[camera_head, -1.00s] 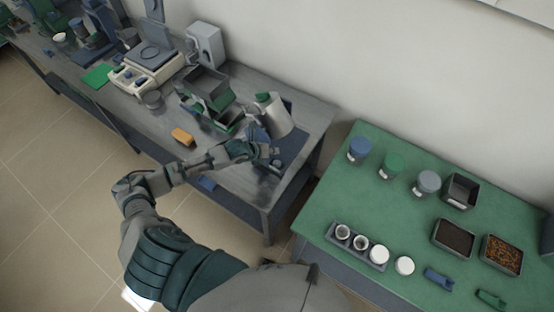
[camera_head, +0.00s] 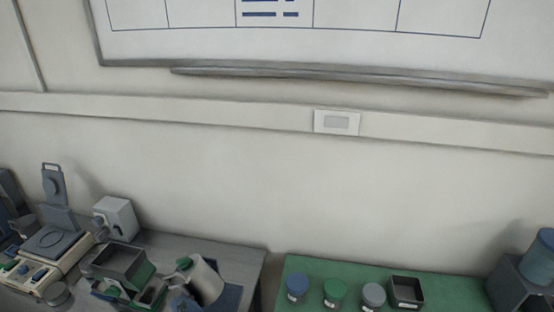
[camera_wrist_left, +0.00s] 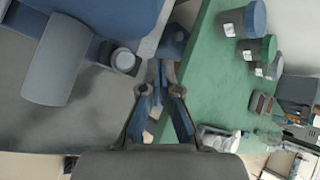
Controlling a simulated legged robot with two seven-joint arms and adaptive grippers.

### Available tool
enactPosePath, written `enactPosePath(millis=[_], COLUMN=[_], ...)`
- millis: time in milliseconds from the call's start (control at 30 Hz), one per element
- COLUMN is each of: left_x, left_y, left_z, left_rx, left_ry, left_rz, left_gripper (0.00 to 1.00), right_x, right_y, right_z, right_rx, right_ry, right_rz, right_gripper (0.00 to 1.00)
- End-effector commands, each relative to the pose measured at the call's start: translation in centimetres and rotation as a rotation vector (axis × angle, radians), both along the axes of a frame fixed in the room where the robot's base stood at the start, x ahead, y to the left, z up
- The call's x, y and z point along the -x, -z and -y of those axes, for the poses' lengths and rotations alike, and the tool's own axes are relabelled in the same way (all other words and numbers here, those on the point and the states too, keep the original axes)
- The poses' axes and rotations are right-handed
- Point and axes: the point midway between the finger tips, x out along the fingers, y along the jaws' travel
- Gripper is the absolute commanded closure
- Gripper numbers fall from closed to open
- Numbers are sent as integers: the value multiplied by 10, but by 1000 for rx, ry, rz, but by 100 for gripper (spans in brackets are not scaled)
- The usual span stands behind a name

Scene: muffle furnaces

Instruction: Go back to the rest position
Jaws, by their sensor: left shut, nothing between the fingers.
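My left gripper (camera_wrist_left: 160,100) shows in the left wrist view, shut and empty. It is above the gap between the grey bench and the green table (camera_wrist_left: 212,85). In the head view, the cylinder (camera_head: 206,281) leans near the right end of the grey bench. I cannot make out my left arm clearly in that view. My right gripper is in neither view.
Jars with blue (camera_head: 298,283), green (camera_head: 335,287) and grey (camera_head: 374,292) lids stand on the green table (camera_head: 450,291) beside an open dark box (camera_head: 405,290). A balance (camera_head: 50,246) and a green-and-grey rack (camera_head: 120,265) stand on the bench.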

Motion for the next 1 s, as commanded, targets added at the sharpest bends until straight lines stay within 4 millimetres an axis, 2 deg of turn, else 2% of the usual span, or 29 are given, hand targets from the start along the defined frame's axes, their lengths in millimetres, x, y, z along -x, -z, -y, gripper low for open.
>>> enactPosePath(millis=[33, 133, 200, 300, 400, 600, 900, 1000], left_x=[16, 57, 88, 126, 156, 206, 281, 271], left_y=[9, 23, 27, 29, 31, 34, 34, 68], left_z=[22, 64, 85, 94, 89, 67, 29, 31], left_rx=[68, 253, 399, 583, 719, 896, 1064, 1045], left_ry=[-46, -250, -458, -791, -1090, -1573, -2212, -2207], left_rz=[-53, -203, -320, -460, -552, -638, -620, -625], left_gripper=[100, 100, 100, 100, 100, 100, 100, 100], right_x=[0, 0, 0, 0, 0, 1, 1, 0], right_y=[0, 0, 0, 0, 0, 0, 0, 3], right_z=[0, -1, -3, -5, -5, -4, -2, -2], right_rx=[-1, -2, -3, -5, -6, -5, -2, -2], right_ry=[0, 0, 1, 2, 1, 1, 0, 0], right_rz=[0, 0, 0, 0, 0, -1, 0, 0], right_gripper=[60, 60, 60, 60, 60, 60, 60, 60])
